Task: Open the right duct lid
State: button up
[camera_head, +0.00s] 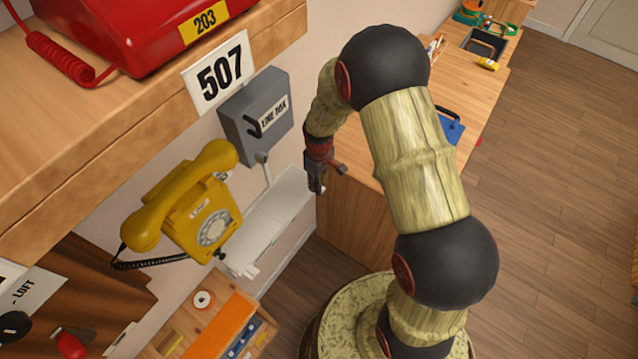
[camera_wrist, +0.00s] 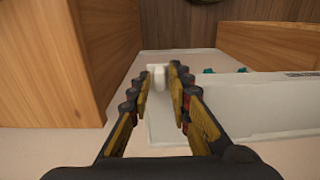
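A white duct (camera_head: 268,228) runs along the wall below the grey line box and yellow phone. Its right end lies beside my gripper (camera_head: 316,180). In the wrist view a long white panel (camera_wrist: 245,103) of the duct spans the right side, and a pale surface lies behind it. A small white tab (camera_wrist: 158,76) shows between the fingertips of my gripper (camera_wrist: 160,78). The fingers are apart; whether they touch the tab is unclear. Two small teal pieces (camera_wrist: 225,71) show just behind the panel's upper edge. I cannot tell which lid is which.
A wooden block or cabinet side (camera_wrist: 45,65) stands close left of the fingers in the wrist view. The grey line box (camera_head: 257,112) and yellow phone (camera_head: 195,210) are on the wall. A wooden desk (camera_head: 460,95) stands behind my arm.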

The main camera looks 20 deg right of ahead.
grip_shut()
dwell(0.6)
